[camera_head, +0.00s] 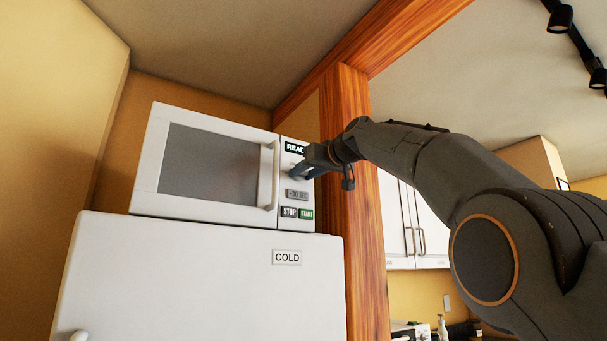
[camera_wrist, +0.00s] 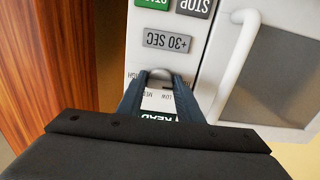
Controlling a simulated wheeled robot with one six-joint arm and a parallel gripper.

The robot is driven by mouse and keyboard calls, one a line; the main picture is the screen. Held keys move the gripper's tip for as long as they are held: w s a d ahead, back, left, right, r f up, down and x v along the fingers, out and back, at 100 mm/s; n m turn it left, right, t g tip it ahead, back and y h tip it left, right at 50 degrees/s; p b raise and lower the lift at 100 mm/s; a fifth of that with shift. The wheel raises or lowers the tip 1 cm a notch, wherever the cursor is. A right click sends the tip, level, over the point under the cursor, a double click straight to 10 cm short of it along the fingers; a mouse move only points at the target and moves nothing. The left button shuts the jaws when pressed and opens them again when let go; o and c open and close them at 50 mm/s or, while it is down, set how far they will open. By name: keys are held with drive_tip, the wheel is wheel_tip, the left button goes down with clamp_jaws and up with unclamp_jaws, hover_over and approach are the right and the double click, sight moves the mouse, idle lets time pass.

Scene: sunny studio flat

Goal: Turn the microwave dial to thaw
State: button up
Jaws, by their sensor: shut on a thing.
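The white microwave (camera_head: 165,135) stands on top of the fridge, with its door shut. In the head view my gripper (camera_head: 298,172) reaches in from the right to the control panel, between the display and the +30 SEC button, and hides the dial. In the wrist view, which shows the panel upside down, the fingers of my gripper (camera_wrist: 160,82) are closed on the grey dial (camera_wrist: 159,73). I cannot tell which setting the dial points to.
The display (camera_head: 294,147) shows READY, partly covered. The +30 SEC (camera_head: 297,195), STOP (camera_head: 289,212) and START (camera_head: 306,214) buttons lie below the dial. The door handle (camera_head: 270,175) is close beside my gripper. A wooden post (camera_head: 352,215) stands just right of the microwave.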

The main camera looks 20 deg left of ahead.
drive_tip(key=o, duration=1.1)
drive_tip(key=shift+w+f, duration=0.1)
drive_tip(key=shift+b+v, duration=2.65)
drive_tip(key=shift+v, duration=1.25)
